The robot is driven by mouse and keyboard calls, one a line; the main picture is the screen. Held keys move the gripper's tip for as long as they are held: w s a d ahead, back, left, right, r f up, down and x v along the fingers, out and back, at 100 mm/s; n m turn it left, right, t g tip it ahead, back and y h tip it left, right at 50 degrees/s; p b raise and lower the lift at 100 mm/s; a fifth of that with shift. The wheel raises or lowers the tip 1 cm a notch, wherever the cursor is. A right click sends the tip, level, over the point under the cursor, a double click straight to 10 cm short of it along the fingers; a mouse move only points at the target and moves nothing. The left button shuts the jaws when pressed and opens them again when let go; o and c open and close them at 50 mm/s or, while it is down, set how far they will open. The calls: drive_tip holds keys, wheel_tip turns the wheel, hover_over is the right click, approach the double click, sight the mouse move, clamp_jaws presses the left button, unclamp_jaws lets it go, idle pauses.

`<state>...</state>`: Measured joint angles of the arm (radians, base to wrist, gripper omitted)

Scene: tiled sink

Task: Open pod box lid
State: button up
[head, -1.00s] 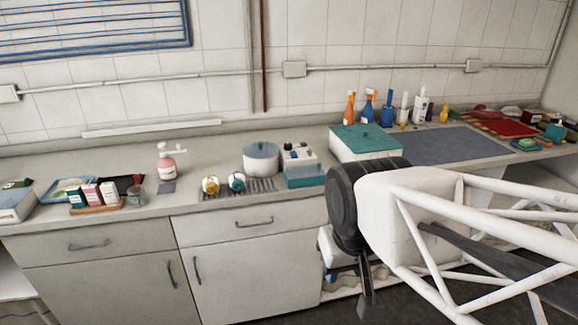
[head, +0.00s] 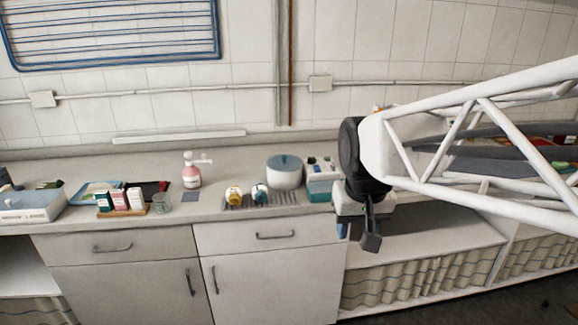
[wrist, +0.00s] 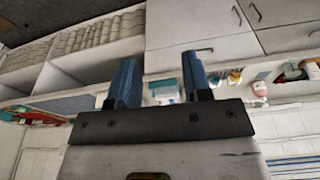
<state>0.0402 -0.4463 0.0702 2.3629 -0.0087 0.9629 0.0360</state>
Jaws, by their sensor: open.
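I cannot tell for certain which container is the pod box. A low white box with a pale bluish top (head: 30,206) stands at the counter's far left in the head view, its lid apparently down. A round white pot with a teal lid (head: 285,174) stands closed near the middle. The larger white box with a teal lid is hidden behind my arm. My gripper (head: 357,235) hangs in front of the counter edge, apart from all containers. In the wrist view my gripper (wrist: 161,76) shows two blue fingers spread wide with nothing held.
A teal and white caddy (head: 321,182) stands right of the pot. A drying rack (head: 262,201), pink soap bottle (head: 191,174), glass (head: 161,203) and small cartons (head: 120,200) stand along the counter. Floor space in front of the cabinets (head: 145,275) is clear.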

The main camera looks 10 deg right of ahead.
drive_tip(key=w+d+r, duration=0.2)
drive_tip(key=w+d, duration=0.1)
drive_tip(key=w, duration=1.1)
drive_tip(key=m+g, duration=0.2)
drive_tip(key=m, duration=0.1)
hover_over(328, 184)
drive_tip(key=s+d, duration=0.2)
drive_tip(key=d, duration=0.3)
wheel_tip(328, 184, down, 13)
drive_tip(key=shift+f, duration=0.2)
drive_tip(key=shift+w+d+f, duration=0.1)
drive_tip(key=shift+w+f, duration=0.15)
drive_tip(key=shift+f, duration=0.05)
drive_tip(key=shift+f, duration=3.9)
